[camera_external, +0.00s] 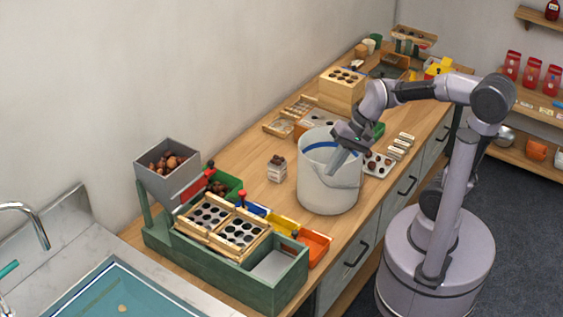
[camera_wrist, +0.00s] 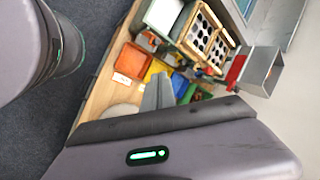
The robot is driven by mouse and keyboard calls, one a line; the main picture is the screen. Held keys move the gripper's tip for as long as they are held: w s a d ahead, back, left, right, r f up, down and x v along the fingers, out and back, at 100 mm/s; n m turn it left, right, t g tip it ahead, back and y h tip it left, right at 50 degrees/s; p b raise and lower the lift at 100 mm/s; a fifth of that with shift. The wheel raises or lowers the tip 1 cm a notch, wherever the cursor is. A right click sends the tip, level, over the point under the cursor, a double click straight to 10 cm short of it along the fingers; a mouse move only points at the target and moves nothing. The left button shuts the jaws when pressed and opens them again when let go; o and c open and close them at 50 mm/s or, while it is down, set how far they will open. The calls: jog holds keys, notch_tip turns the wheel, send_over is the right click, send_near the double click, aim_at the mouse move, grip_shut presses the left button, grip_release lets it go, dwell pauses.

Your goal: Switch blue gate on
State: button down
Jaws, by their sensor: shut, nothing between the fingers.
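The green sorting machine (camera_external: 190,258) stands on the near end of the wooden counter, with a grey hopper of chestnuts (camera_external: 168,162) and two trays with round holes. Along its right side are green, blue, yellow and orange pieces with red knobs. The blue piece (camera_external: 257,209) shows only as a small strip; I cannot tell whether it is the gate or how it is set. My gripper (camera_external: 332,172) is shut and empty, in front of the white bucket in the outside view. In the wrist view my gripper (camera_wrist: 158,90) points toward the coloured bins.
The white bucket (camera_external: 325,190) stands between my arm and the machine. A sink (camera_external: 115,295) is at the near left. Trays and wooden boxes fill the far counter.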

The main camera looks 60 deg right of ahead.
jog(key=w+a+f+m+y+p, duration=0.1)
jog(key=w+f+m+y+p, duration=0.1)
jog(key=w+m, duration=0.35)
jog(key=w+a+f+m+y+p, duration=0.1)
jog(key=w+f+m+y, duration=0.1)
jog(key=w, duration=0.7)
jog(key=w+d+f+m+t+y+p, duration=0.1)
jog(key=w+d+f+m+p, duration=0.1)
jog(key=w+f+m, duration=0.5)
notch_tip(320, 180, down, 3)
jog(key=shift+w+f, duration=0.1)
jog(key=shift+w, duration=0.85)
jog(key=b+x, duration=0.3)
jog(key=x, duration=0.7)
jog(key=shift+a, duration=0.15)
jog(key=shift+r, duration=0.2)
